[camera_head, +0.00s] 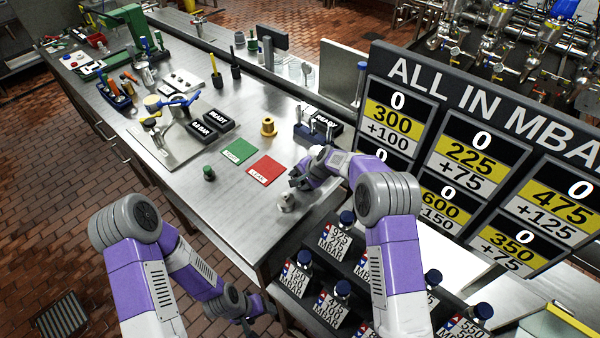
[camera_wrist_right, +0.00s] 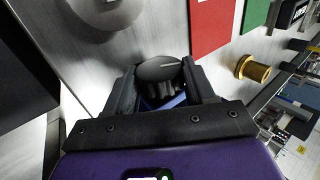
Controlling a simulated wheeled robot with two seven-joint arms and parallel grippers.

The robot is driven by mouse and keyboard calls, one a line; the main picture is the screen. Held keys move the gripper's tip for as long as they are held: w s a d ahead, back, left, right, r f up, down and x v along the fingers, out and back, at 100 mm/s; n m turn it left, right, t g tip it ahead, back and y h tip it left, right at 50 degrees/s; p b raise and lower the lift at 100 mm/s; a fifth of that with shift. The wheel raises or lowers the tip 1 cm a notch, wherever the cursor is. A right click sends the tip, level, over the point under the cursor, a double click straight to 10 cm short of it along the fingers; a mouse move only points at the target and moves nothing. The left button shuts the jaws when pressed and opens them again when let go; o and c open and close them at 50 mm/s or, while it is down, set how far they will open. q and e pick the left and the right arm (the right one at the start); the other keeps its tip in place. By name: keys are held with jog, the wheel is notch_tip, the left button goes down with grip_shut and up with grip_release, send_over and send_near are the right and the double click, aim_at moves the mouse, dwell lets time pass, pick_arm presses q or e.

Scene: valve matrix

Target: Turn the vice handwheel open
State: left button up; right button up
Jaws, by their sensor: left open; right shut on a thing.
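A fixture with a blue handle (camera_head: 182,101) and a round yellow part (camera_head: 152,103) stands on a metal plate on the bench; I cannot clearly make out a handwheel or vice jaws there. My right gripper (camera_head: 300,180) is over the bench's near right end, well away from that fixture. In the right wrist view it (camera_wrist_right: 160,88) is shut on a dark knob (camera_wrist_right: 158,68) with a white line and some blue below it. My left gripper (camera_head: 250,308) is open, low in front of the bench, clear of everything on it.
A green mat (camera_head: 238,151), a red mat (camera_head: 265,170) and a brass fitting (camera_head: 268,127) lie near my right gripper. A grey metal round part (camera_head: 287,202) stands close by. Tagged bottles (camera_head: 341,290) and a pressure board (camera_head: 480,150) are at right.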

jog(key=p, duration=0.1)
jog(key=g+h+p, duration=0.1)
jog(key=p, duration=0.1)
jog(key=shift+w+a+r, duration=0.1)
jog(key=shift+r, duration=0.15)
jog(key=shift+g+h+p, duration=0.3)
jog(key=shift+p, duration=0.05)
jog(key=shift+w+f+g+h, duration=0.1)
jog(key=shift+f+g+h, duration=0.05)
jog(key=shift+g+h, duration=0.15)
jog(key=shift+f+g+h+b, duration=0.1)
jog(key=shift+g+h+b, duration=0.4)
pick_arm(q)
jog(key=shift+r+b, duration=0.55)
jog(key=shift+r, duration=0.85)
pick_arm(e)
jog(key=shift+a+g+h, duration=0.1)
jog(key=shift+g+h, duration=0.2)
pick_arm(q)
jog(key=shift+f, duration=0.15)
pick_arm(e)
jog(key=o, duration=0.8)
jog(key=shift+r, duration=0.25)
